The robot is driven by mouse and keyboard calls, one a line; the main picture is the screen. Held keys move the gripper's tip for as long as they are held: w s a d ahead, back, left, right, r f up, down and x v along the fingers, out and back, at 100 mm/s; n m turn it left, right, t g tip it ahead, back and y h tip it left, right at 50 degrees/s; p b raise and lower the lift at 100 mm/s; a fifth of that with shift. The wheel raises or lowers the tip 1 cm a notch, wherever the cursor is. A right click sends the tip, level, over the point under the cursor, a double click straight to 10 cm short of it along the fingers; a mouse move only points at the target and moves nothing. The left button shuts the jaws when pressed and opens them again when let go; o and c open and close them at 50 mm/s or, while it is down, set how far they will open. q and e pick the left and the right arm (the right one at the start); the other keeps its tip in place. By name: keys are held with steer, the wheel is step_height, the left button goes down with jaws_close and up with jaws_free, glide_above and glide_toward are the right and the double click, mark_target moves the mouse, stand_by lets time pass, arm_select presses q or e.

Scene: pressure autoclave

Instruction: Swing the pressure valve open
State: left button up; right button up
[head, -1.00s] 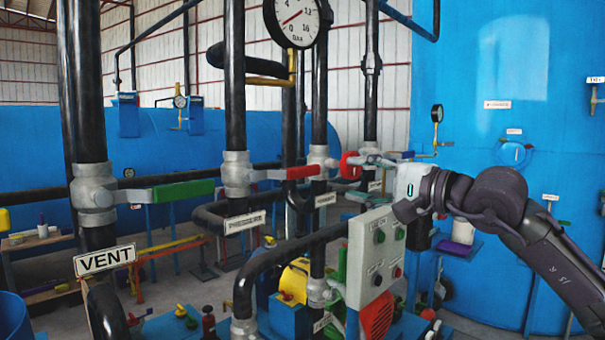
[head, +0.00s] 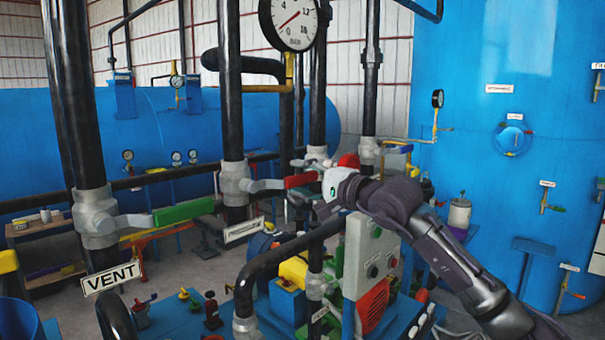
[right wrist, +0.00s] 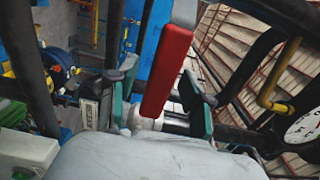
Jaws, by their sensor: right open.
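The pressure valve (head: 235,183) is a grey body on a black vertical pipe in the middle of the head view. Its lever points right and ends in a red handle (head: 300,180). A plate partly reading "PRESSURE" (head: 243,228) hangs below it. My right gripper (head: 316,186) is at the handle's outer end. In the right wrist view, the red handle (right wrist: 166,72) lies between the two open, green-padded fingers of my right gripper (right wrist: 160,82), with gaps showing on both sides. My left gripper is not in view.
The vent valve with a green handle (head: 184,212) is on the pipe to the left, above the VENT sign (head: 110,278). A pressure gauge (head: 294,22) hangs above. A grey control box (head: 370,252) and a curved black pipe (head: 275,258) are below my right arm.

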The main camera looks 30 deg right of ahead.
jaws_close()
stand_by(0.3)
